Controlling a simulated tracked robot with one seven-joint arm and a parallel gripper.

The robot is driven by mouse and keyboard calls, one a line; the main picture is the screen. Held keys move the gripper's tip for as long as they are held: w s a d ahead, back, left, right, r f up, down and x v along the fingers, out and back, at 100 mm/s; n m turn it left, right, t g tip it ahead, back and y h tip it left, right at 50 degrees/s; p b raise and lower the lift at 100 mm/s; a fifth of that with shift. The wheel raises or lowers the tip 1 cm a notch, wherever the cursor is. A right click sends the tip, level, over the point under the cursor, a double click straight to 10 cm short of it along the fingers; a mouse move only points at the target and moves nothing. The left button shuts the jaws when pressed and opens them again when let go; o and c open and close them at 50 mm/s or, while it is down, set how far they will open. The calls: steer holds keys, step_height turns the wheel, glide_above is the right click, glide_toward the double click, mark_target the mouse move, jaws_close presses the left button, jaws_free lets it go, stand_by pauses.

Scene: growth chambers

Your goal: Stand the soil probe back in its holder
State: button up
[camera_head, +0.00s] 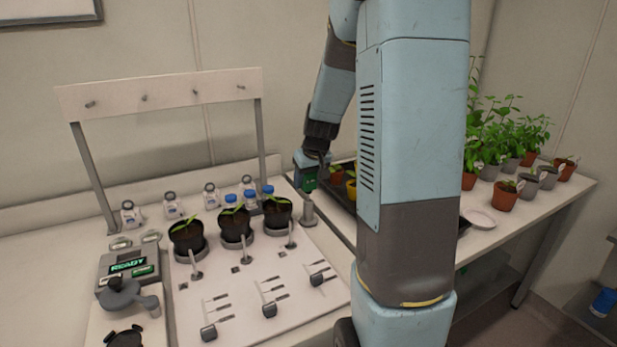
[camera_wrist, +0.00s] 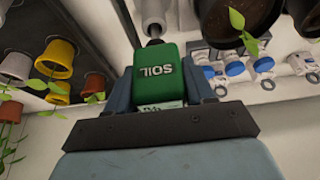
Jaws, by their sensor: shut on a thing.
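The soil probe (camera_wrist: 158,77) has a green head marked SOIL, seen in the wrist view between my gripper's fingers (camera_wrist: 158,92). In the head view the green probe head (camera_head: 309,178) sits at the end of my gripper (camera_head: 312,164), to the left of my arm column. My gripper is shut on it. A grey cylinder (camera_head: 308,213), which looks like the holder, stands on the bench right below the probe. It also shows in the wrist view (camera_wrist: 154,14), in line with the probe's dark lower part. I cannot tell whether the tip is inside it.
Three black pots (camera_head: 235,226) with seedlings stand left of the holder, with blue-capped bottles (camera_head: 250,197) behind. A dark tray (camera_head: 342,200) with small coloured pots lies to the right. A peg rack (camera_head: 160,93) rises at the back left. Labelled potted plants (camera_head: 505,195) stand far right.

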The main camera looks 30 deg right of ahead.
steer(key=shift+f, duration=0.65)
stand_by(0.3)
steer(key=o, duration=1.3)
steer(key=shift+r, duration=0.1)
steer(key=v, duration=1.3)
steer(key=shift+r, duration=0.25)
steer(key=shift+s, duration=0.1)
steer(key=shift+t, duration=0.5)
steer(key=s+a+r, duration=0.1)
steer(key=s+a, duration=0.3)
steer(key=s, duration=0.3)
steer(key=s+a+r, duration=0.2)
steer(key=s+a, duration=0.2)
steer(key=s, duration=0.4)
steer(key=s+a+r, duration=0.1)
steer(key=s+a, duration=0.4)
steer(key=s, duration=0.2)
steer(key=shift+s+r, duration=0.3)
steer(key=shift+r, duration=0.05)
